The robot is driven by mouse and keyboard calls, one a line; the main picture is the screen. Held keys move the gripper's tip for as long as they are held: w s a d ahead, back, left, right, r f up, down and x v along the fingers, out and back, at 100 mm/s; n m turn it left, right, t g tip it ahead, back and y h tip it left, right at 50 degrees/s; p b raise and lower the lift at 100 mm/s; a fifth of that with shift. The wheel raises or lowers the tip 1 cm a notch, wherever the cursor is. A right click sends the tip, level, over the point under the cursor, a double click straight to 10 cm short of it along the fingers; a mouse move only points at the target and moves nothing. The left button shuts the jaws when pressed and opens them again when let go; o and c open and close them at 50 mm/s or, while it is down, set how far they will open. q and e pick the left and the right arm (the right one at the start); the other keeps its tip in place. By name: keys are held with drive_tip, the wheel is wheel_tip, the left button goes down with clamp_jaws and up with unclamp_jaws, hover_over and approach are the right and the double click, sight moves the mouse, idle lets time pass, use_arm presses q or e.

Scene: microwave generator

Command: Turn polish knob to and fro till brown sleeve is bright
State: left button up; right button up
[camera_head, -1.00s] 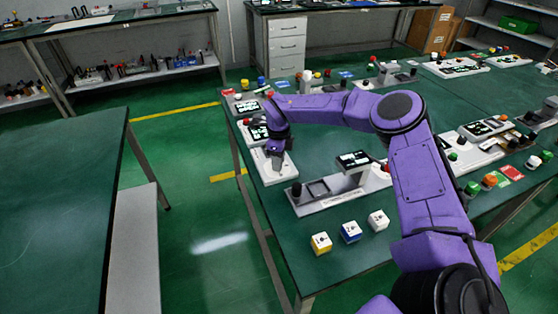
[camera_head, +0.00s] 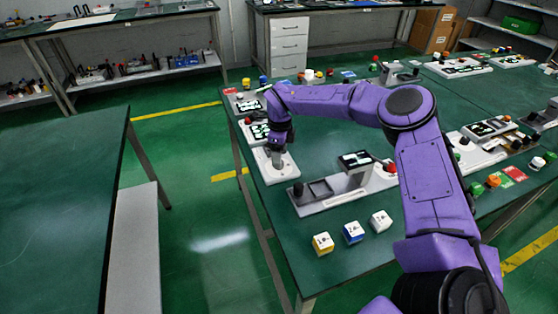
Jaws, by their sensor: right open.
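My right gripper (camera_head: 277,160) points down over a white panel (camera_head: 284,172) at the left edge of the green table. The gripper hides most of what is on that panel, so I cannot make out the polish knob. A grey device (camera_head: 330,192) with a dark round knob (camera_head: 298,189) at its left end, a square recess and a raised screen stands just in front and to the right. I cannot make out a brown sleeve. My left gripper is not in view.
Yellow (camera_head: 322,243), blue (camera_head: 353,232) and white (camera_head: 381,221) cubes stand at the table's front. Panels with buttons (camera_head: 482,143) line the right side. The middle of the table (camera_head: 350,135) is clear. Another green table (camera_head: 60,190) stands at the left, across a gap.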

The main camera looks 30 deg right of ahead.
wheel_tip(320, 180, up, 8)
drive_tip(key=shift+a+b, duration=0.2)
drive_tip(key=shift+b, duration=0.25)
drive_tip(key=shift+w+f, duration=0.1)
wheel_tip(320, 180, down, 10)
drive_tip(key=p, duration=1)
drive_tip(key=shift+f+p, duration=0.25)
drive_tip(key=shift+p, duration=0.05)
